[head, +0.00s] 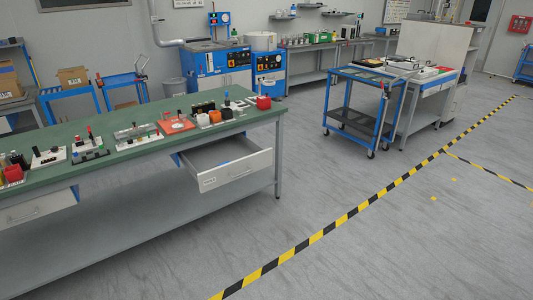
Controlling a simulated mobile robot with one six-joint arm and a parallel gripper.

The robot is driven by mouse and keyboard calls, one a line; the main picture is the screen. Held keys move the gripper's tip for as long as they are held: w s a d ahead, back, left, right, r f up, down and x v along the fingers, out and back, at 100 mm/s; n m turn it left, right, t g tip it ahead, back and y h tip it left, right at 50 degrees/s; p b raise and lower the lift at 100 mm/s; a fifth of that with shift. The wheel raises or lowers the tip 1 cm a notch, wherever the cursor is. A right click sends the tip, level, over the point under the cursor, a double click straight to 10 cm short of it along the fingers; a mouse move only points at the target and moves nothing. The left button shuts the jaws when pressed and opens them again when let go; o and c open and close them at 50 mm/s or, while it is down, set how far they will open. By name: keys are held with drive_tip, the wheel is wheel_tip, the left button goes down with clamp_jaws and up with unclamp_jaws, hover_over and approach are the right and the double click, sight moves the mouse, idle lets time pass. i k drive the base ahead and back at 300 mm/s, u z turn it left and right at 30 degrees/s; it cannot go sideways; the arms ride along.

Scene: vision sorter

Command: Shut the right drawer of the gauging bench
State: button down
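The gauging bench is not labelled legibly; the long green-topped bench (200,147) on the left carries several gauging fixtures. Under its right end a grey drawer (237,168) stands pulled out, with its inside visible and a small blue thing in it. Its front panel has a handle and a small label. A second drawer (38,211) under the left part of the same bench is partly cut off by the picture's left edge; I cannot tell how far it is out. My gripper is not in view.
Open grey floor (380,240) lies in front and to the right, crossed by yellow-black tape (345,219). A blue trolley (365,110) stands beside another bench at the back right. The green bench has a low grey shelf (130,225).

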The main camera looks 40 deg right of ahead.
sight(245, 158)
drive_tip(key=z, duration=0.1)
drive_tip(key=i, duration=0.95)
drive_tip(key=u, duration=0.05)
